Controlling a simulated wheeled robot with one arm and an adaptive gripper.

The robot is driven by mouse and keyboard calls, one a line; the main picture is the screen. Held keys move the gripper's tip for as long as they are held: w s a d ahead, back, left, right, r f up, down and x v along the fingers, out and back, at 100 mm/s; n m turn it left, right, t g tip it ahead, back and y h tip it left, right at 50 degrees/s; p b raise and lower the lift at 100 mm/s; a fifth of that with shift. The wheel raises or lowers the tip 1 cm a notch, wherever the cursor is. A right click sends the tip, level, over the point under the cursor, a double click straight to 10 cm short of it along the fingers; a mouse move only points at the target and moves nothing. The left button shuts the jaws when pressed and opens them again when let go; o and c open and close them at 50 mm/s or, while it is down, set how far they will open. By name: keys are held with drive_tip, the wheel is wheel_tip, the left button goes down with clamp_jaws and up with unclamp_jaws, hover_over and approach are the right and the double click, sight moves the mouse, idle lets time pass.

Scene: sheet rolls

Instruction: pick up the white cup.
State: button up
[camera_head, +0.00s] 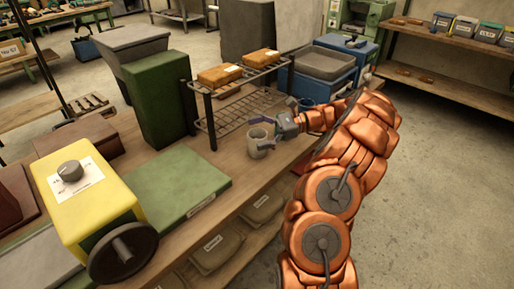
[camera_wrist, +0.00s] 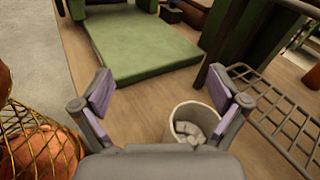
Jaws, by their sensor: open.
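The white cup (camera_head: 257,149) stands upright on the wooden bench, near its front edge and beside the wire rack. My gripper (camera_head: 263,132) is open at the cup, with its fingers spread; the head view does not settle whether they touch it. In the wrist view the cup (camera_wrist: 181,116) lies between the fingers of my gripper (camera_wrist: 160,98), close to the right finger and off-centre. Pale pieces seem to lie inside it. Its lower part is hidden by the gripper body, and the right finger overlaps its rim.
The wire rack (camera_head: 238,112) with orange-brown packs stands right behind the cup. A green flat slab (camera_head: 178,187) and a yellow machine (camera_head: 88,200) with a dark wheel lie to the left. A blue box (camera_head: 318,84) stands right. Sacks (camera_head: 217,248) lie on the lower shelf.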

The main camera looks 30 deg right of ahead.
sight(258, 140)
drive_tip(key=s+d+f+m+t, duration=0.1)
drive_tip(key=d+f, duration=0.1)
drive_tip(key=d, duration=0.2)
drive_tip(key=s+d+f+m+t, duration=0.1)
drive_tip(key=d+f+m+t, duration=0.1)
drive_tip(key=d+f, duration=0.1)
drive_tip(key=s+d+f+m+t+h+b, duration=0.1)
drive_tip(key=d+f+m, duration=0.1)
drive_tip(key=d, duration=0.4)
drive_tip(key=shift+f+t, duration=0.3)
drive_tip(key=shift+p+x, duration=0.45)
drive_tip(key=shift+x, duration=2.95)
drive_tip(key=x, duration=0.2)
drive_tip(key=p+x, duration=0.1)
drive_tip(key=x, duration=0.1)
drive_tip(key=shift+w+a+r, duration=0.1)
drive_tip(key=shift+w+r, duration=0.1)
drive_tip(key=shift+r, duration=0.05)
drive_tip(key=shift+w+a, duration=0.3)
drive_tip(key=shift+a, duration=0.05)
drive_tip(key=shift+f, duration=0.1)
drive_tip(key=c, duration=1.3)
